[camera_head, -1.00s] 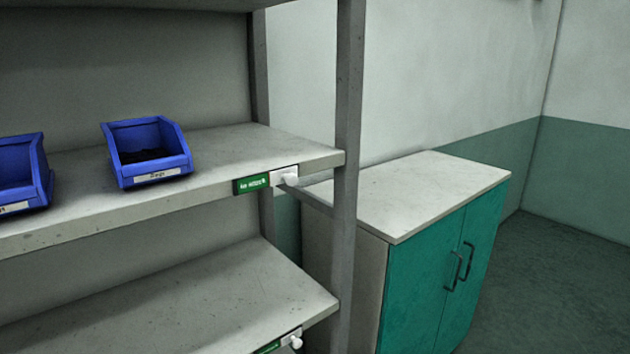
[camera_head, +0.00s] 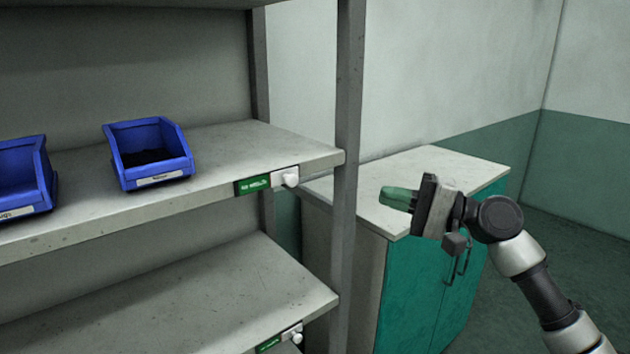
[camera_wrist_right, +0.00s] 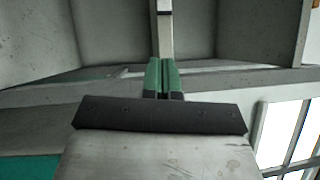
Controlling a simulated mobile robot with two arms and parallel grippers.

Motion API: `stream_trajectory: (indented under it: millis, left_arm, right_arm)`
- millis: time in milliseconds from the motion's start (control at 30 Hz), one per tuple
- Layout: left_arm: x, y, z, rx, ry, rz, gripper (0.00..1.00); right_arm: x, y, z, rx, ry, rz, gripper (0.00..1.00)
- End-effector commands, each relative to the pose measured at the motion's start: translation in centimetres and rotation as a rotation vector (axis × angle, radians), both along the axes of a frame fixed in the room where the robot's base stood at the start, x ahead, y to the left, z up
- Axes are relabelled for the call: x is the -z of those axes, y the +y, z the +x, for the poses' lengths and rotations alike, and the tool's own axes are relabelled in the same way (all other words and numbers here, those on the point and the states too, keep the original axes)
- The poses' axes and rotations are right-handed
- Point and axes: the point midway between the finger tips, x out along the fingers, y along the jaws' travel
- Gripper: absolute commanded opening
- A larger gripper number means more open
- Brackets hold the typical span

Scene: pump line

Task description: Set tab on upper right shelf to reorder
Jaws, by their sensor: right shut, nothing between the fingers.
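The tab on the upper right shelf is a small white slider with a knob (camera_head: 290,177) at the right end of the shelf's front edge. A green label (camera_head: 252,185) shows to the left of the knob. The closed fingers also show in the right wrist view (camera_wrist_right: 163,76). My left gripper is not in view.
Two blue bins stand on the upper shelf (camera_head: 225,150), one (camera_head: 150,152) whole and one (camera_head: 24,178) cut by the left edge. A lower shelf (camera_head: 210,300) has a similar tab (camera_head: 296,337). A grey post (camera_head: 346,110) and a teal cabinet (camera_head: 415,285) stand right of the tab.

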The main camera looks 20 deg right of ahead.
Motion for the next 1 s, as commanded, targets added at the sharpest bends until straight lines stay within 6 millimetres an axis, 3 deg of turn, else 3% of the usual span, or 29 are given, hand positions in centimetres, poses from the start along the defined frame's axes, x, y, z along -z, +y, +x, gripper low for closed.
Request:
stream_trajectory:
  millis: [467,1000]
  left_arm:
    - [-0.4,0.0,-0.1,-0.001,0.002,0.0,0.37]
    - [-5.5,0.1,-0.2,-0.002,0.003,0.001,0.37]
  right_arm:
    - [-0.7,0.6,0.1,-0.012,-0.001,0.007,0.0]
    - [-2.2,9.0,5.7,-0.014,-0.001,0.004,0.0]
